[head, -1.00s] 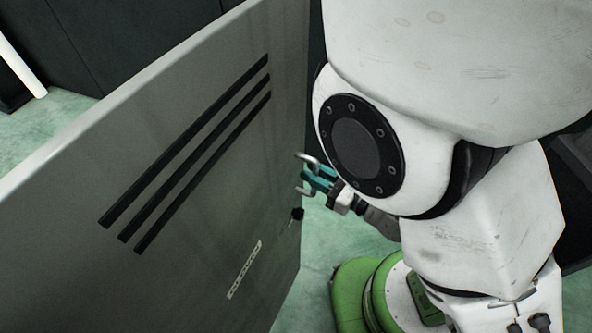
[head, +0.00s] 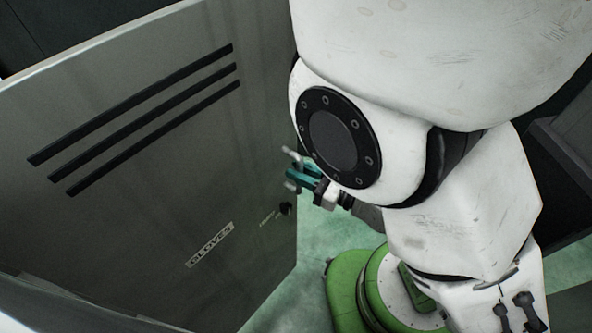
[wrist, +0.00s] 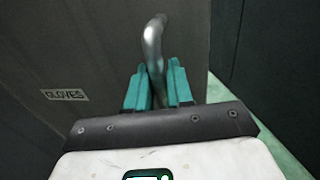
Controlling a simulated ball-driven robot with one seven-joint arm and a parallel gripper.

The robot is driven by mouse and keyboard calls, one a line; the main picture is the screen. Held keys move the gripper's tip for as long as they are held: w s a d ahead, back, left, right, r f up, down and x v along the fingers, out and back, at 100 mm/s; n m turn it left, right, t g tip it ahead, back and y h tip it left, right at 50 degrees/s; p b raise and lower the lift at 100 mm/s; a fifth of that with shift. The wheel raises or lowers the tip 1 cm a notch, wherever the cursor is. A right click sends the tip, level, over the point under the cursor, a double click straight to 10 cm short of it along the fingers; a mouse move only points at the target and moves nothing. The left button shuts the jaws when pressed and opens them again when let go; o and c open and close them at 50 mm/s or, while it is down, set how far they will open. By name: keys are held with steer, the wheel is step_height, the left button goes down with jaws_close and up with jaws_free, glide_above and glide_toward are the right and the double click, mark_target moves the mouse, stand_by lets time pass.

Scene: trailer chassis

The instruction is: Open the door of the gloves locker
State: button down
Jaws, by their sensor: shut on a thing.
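The grey door of the gloves locker (head: 150,190) fills the left of the head view, with three dark slots and a "GLOVES" label (head: 209,245). The label also shows in the wrist view (wrist: 65,95). A curved metal handle (wrist: 153,45) stands at the door's free edge. My gripper (head: 303,178) has teal fingers, and in the wrist view the fingers (wrist: 158,85) are shut on the handle, one on each side. The handle's lower part is hidden between them. A dark lock (head: 285,208) sits below the handle. The door stands swung out from its frame.
Green floor (head: 300,250) shows beyond the door's free edge and around my green and white base. Dark panels stand behind the door and at the right. Green floor also shows at the right in the wrist view (wrist: 230,110).

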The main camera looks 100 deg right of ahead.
steer(key=c, duration=1.2)
jaws_free()
steer(key=shift+w, duration=0.1)
steer(key=shift+o, duration=0.2)
steer(key=shift+a, duration=0.1)
steer(key=b+v, duration=0.3)
steer(key=v, duration=0.7)
steer(key=shift+s+a, duration=0.2)
steer(key=shift+s, duration=0.15)
